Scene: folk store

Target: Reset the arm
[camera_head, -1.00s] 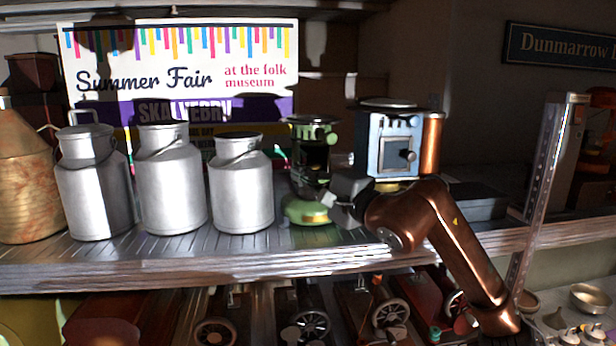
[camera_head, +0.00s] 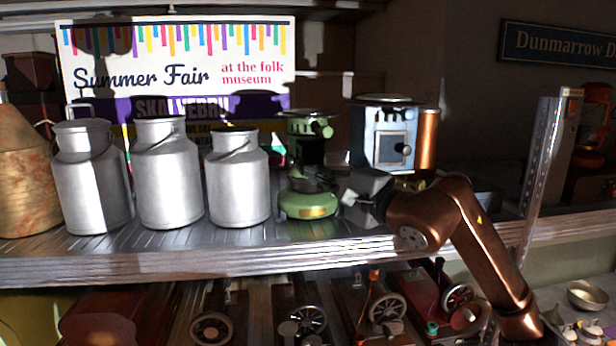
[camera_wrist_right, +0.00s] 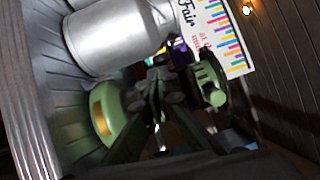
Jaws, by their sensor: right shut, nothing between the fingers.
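My right arm (camera_head: 470,225) comes in from the lower right in the head view. My right gripper (camera_head: 322,186) is at the shelf's front, at the green grinder-like device (camera_head: 309,204), and its fingers are partly lost against that device. In the right wrist view the gripper (camera_wrist_right: 160,90) is shut and empty, pointing between the device's round green base (camera_wrist_right: 108,112) and its upper part (camera_wrist_right: 212,85). I cannot tell whether it touches the device. My left gripper is not in view.
Several metal milk cans (camera_head: 237,180) stand left of the green device on the metal shelf (camera_head: 180,262). A blue box-shaped device (camera_head: 388,140) stands behind my right wrist. A Summer Fair sign (camera_head: 180,65) is at the back. Wheeled models (camera_head: 388,308) sit below.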

